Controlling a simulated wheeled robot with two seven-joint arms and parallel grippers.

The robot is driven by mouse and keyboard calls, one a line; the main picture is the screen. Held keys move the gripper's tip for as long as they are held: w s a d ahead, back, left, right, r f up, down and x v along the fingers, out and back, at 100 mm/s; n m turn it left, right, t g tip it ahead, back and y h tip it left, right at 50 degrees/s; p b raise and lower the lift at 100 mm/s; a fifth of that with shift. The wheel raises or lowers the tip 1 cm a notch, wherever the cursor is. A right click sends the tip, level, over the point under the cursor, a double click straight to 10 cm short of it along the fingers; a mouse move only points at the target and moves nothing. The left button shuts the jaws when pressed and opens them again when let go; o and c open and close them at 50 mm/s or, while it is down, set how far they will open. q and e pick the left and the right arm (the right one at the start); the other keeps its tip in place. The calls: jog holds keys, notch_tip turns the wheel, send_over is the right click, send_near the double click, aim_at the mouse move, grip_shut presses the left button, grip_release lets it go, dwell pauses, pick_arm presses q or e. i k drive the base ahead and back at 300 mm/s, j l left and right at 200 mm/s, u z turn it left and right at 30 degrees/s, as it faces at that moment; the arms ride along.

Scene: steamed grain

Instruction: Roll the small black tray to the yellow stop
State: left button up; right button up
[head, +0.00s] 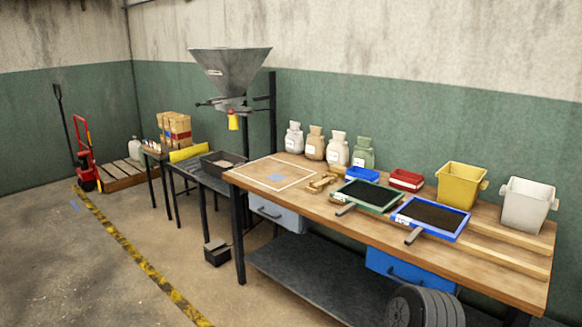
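The small black tray (208,168) stands on the narrow dark metal stand (202,181), at the end near the wooden workbench. It is open at the top, with something pale and grainy inside. The yellow stop (189,153) is a bright yellow bar at the stand's far left end. A short gap of stand surface lies between the tray and the stop. The hopper's yellow spout (233,122) hangs above the tray. Neither of my grippers is in view.
A grey funnel hopper (230,68) rises over the stand. The workbench (300,190) to the right holds sacks, two framed sieves (430,217), small bins and two buckets. A black box (217,253) sits on the floor below. Floor left of the yellow-black stripe (130,250) is clear.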

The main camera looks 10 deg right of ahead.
aim_at(213, 164)
jog(key=i+j+u, duration=0.1)
jog(key=i+u, duration=0.4)
jog(key=i, duration=2.15)
jog(key=i+z, duration=0.15)
jog(key=i, duration=0.3)
jog(key=i+j+z, duration=0.2)
jog(key=i, duration=0.3)
jog(key=i+j+z, duration=0.15)
jog(key=i, duration=0.3)
jog(key=i+j+z, duration=0.15)
jog(key=i, duration=0.3)
jog(key=i+j+z, duration=1)
